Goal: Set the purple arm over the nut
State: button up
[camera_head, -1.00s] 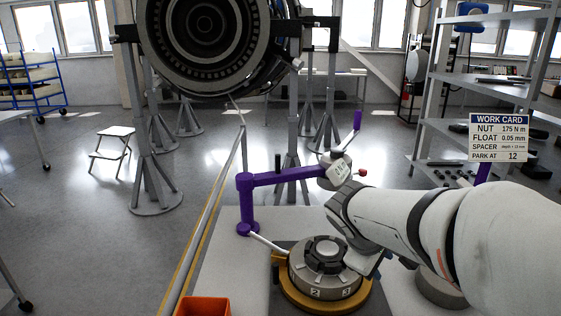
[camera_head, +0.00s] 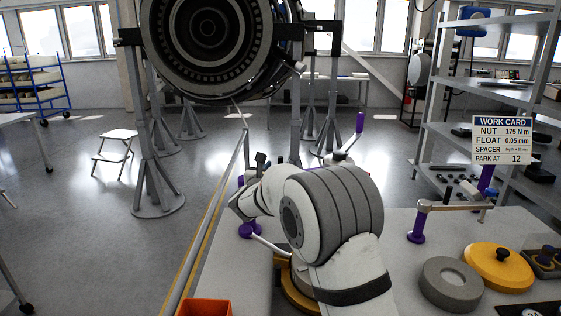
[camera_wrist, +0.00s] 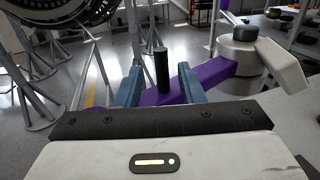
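In the wrist view the purple arm (camera_wrist: 210,78) runs across beyond my gripper, with a black upright peg (camera_wrist: 161,70) on it. My gripper (camera_wrist: 160,82) has its two blue fingers apart, one on each side of the peg, with gaps to it. The arm's grey head (camera_wrist: 243,50) is at upper right. In the head view my own arm hides most of the purple arm; its purple post base (camera_head: 250,230) and raised purple-tipped lever (camera_head: 359,123) show. The nut is hidden behind my arm; only part of the orange-yellow ring (camera_head: 299,299) under its fixture shows.
On the bench at right are a grey ring (camera_head: 450,284), a yellow disc (camera_head: 497,266) with a black knob, and a second purple post (camera_head: 417,229) with a grey arm. A work card (camera_head: 502,140) stands behind. An orange bin (camera_head: 203,307) is at the front left.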

aim_at(280, 162)
jog(key=p+x, duration=0.1)
jog(key=x, duration=0.4)
jog(key=shift+w+d, duration=0.15)
jog(key=shift+w, duration=0.15)
jog(key=shift+c, duration=0.5)
grip_shut()
